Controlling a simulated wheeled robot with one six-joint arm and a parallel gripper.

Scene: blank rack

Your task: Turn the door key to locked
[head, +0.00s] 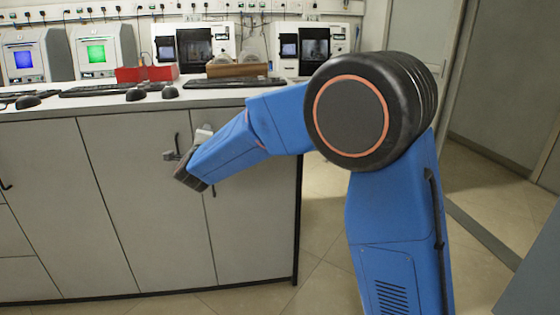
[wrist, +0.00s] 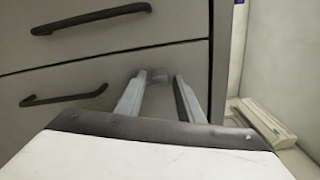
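The key's exact angle is not clear.
Dark bar handles stand out from the doors, an upper one (wrist: 92,18) and a lower one (wrist: 63,96) in the wrist view. The worktop (head: 75,104) above carries machines, keyboards and a red box (head: 147,74). Open floor (head: 325,215) lies right of the cabinet.

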